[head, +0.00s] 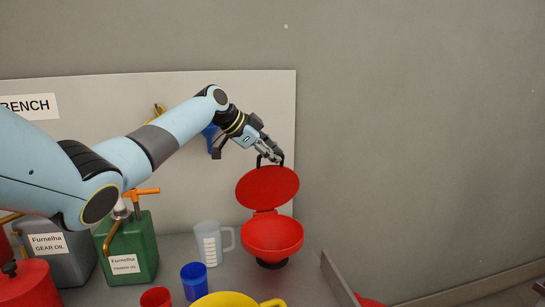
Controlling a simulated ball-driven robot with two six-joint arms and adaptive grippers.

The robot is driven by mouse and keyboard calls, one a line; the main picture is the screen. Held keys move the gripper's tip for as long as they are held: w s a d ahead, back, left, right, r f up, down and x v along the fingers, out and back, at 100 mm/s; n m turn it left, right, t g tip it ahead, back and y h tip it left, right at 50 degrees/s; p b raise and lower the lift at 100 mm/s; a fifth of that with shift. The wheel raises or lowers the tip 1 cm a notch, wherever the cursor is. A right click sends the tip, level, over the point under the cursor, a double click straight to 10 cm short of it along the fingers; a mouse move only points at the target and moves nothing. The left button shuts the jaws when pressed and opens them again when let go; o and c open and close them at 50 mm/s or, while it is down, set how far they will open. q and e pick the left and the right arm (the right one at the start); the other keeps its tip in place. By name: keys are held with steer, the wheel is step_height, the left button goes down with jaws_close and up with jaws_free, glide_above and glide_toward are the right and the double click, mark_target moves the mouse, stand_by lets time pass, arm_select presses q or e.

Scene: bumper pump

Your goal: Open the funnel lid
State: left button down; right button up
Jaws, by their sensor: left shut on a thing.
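The red funnel (272,237) stands on the bench, and its round bowl is uncovered. Its red lid (267,187) is raised at the back and tilted up on the hinge behind the bowl. My left gripper (274,157) is at the top edge of the lid, shut on the dark lid handle (282,160). The fingers partly hide the handle. My right gripper is not in view.
A measuring jug (209,243) stands left of the funnel. A blue cup (194,280), a red cup (156,298) and a yellow container (225,300) are in front. A green oil can (128,247), a grey can (66,260) and a red can (28,285) stand at left. A backboard (215,88) rises behind.

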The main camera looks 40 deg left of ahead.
arm_select(q)
steer(key=c, duration=1.4)
jaws_free()
steer(key=shift+v, duration=5.95)
